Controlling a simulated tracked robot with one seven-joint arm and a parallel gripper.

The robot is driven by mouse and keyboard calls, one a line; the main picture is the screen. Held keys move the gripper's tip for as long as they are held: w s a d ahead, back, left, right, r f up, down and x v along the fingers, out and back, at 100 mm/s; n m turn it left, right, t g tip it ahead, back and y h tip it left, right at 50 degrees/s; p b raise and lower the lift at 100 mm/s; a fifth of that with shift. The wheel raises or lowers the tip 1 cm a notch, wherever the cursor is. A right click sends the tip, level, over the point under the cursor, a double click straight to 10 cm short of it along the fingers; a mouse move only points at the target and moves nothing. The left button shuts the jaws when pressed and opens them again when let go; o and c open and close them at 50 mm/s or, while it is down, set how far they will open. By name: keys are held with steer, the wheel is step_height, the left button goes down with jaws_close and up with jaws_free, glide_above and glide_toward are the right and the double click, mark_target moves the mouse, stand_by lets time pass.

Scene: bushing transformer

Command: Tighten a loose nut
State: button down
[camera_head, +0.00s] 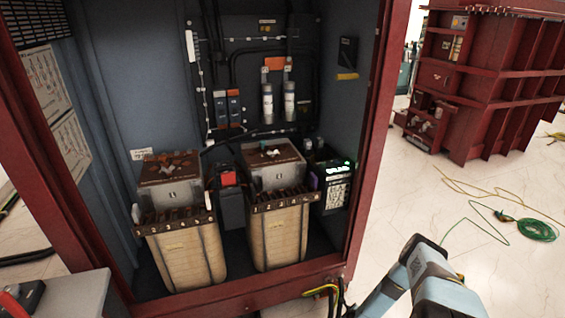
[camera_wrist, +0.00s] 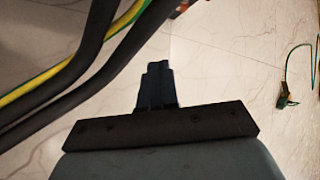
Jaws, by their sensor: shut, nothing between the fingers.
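No loose nut can be made out in either view. The open red cabinet (camera_head: 366,150) fills the middle of the head view, with two tan wound transformers (camera_head: 185,258) (camera_head: 280,236) on its floor. Terminal rows with small fittings run along their top edges, too small to tell single nuts. My gripper (camera_wrist: 157,68) shows in the wrist view, its dark fingers shut together and empty, above pale floor tiles. In the head view my arm is outside the cabinet at the lower right, and the gripper itself is not seen there.
Black and yellow-green cables (camera_wrist: 75,65) pass close to the gripper at the left of the wrist view. A green cable coil (camera_head: 537,230) lies on the floor at right. A second red unit (camera_head: 490,85) stands behind. Open floor lies between.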

mark_target(328, 281)
steer(key=s+d+f+g, duration=0.1)
steer(key=s+f+g, duration=0.45)
steer(key=s, duration=0.35)
steer(key=s+a+r+m+g+y, duration=0.3)
steer(key=s+a+g+y, duration=0.1)
steer(key=a+y, duration=0.15)
steer(key=shift+w+a+r+m+t+y, duration=0.35)
steer(key=shift+w+r+m+t, duration=0.5)
steer(key=shift+w+r+t, duration=2.15)
steer(key=shift+w+a+r+m+t+y, duration=0.1)
steer(key=shift+w+r+m+t+y, duration=0.6)
steer(key=shift+w, duration=4.45)
steer(key=shift+w+a+r+m+t+y, duration=0.25)
steer(key=shift+w+r+m+t, duration=0.8)
steer(key=shift+w+r+t, duration=2.05)
steer(key=shift+w+f+g, duration=0.9)
steer(key=shift+w+g, duration=0.05)
steer(key=shift+g, duration=0.1)
